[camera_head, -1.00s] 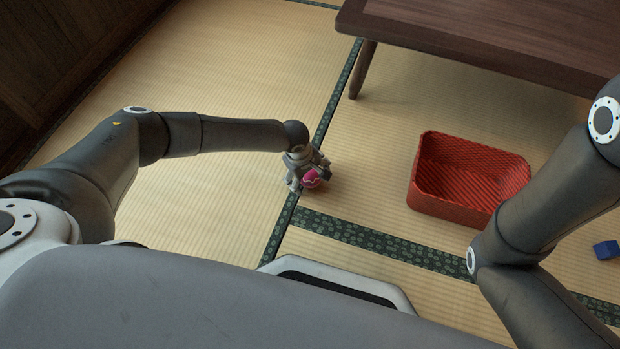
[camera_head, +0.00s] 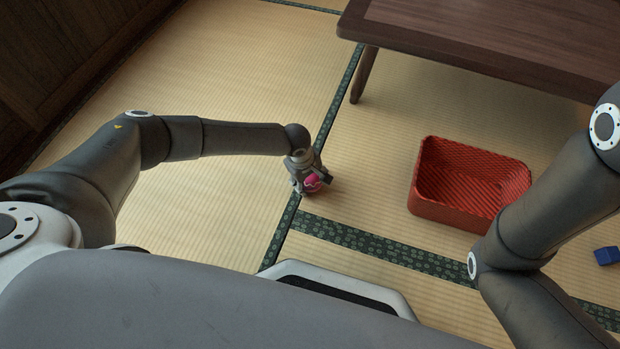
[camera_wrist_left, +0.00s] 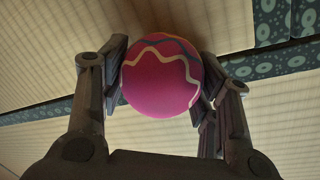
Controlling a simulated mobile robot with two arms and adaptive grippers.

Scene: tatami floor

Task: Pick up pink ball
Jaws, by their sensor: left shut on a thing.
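The pink ball (camera_head: 312,183), with a pale wavy line and a dark band, is small and partly hidden by my gripper in the head view. My left gripper (camera_head: 308,186) is around it, low over the tatami by the dark green border strip. In the left wrist view the ball (camera_wrist_left: 161,77) sits between the two fingers of the left gripper (camera_wrist_left: 160,88), which is shut on it with a finger on each side. I cannot tell whether the ball touches the floor. My right arm shows at the right, but its gripper is out of view.
A red woven basket (camera_head: 440,211) stands on the tatami right of the ball, and looks empty. A dark wooden table (camera_head: 480,45) is at the back right. A blue block (camera_head: 607,256) lies at the right edge. The tatami left of the ball is clear.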

